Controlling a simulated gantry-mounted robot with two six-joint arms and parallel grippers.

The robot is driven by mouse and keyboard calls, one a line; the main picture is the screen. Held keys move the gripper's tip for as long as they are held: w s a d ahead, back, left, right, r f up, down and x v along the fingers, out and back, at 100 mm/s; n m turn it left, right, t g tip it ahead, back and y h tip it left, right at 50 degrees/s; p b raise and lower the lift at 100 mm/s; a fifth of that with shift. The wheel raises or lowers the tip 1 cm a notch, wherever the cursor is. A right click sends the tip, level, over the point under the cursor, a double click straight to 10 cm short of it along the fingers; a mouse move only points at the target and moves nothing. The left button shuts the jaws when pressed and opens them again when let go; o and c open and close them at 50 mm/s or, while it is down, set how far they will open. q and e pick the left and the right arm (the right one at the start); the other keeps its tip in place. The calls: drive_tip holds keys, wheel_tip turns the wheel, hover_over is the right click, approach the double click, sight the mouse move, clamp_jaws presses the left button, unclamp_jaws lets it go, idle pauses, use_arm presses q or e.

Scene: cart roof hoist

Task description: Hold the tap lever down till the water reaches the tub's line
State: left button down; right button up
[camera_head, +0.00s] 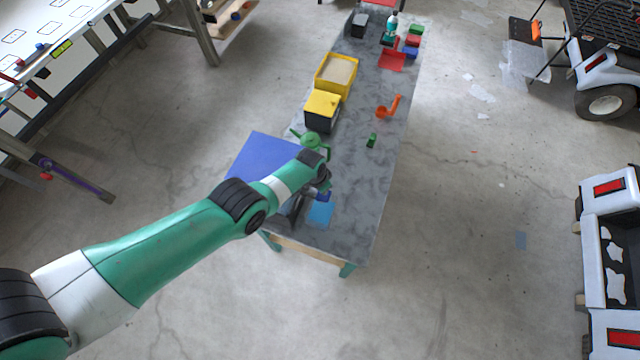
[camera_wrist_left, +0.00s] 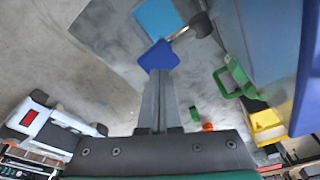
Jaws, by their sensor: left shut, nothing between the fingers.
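My left gripper (camera_head: 323,186) is low over the near end of the grey table, its tips partly hidden by my arm in the head view. In the left wrist view its fingers (camera_wrist_left: 159,75) are shut together with nothing between them. A blue paddle (camera_wrist_left: 158,56), which looks like the tap lever, is right at the fingertips. A metal rod runs from it to a dark round end (camera_wrist_left: 200,25). I cannot tell whether the fingers press on it. The paddle also shows in the head view (camera_head: 325,197). I cannot make out the tub's line or any water. My right gripper is out of view.
A light blue square (camera_head: 320,214) lies near the table's front edge. A large blue panel (camera_head: 258,153) is at the left. Beyond stand a green watering can (camera_head: 317,141), a yellow-topped box (camera_head: 322,104), a yellow sand tray (camera_head: 318,80) and an orange scoop (camera_head: 387,111).

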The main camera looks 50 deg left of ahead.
use_arm(q)
drive_tip(key=shift+f, duration=0.1)
drive_tip(key=shift+f+b, duration=2.15)
drive_tip(key=shift+b, duration=0.1)
drive_tip(key=shift+r, duration=0.2)
idle(3.9)
wheel_tip(320, 180, up, 4)
drive_tip(key=p, duration=0.5)
drive_tip(key=shift+r, duration=0.25)
drive_tip(key=shift+f, duration=0.2)
idle(0.4)
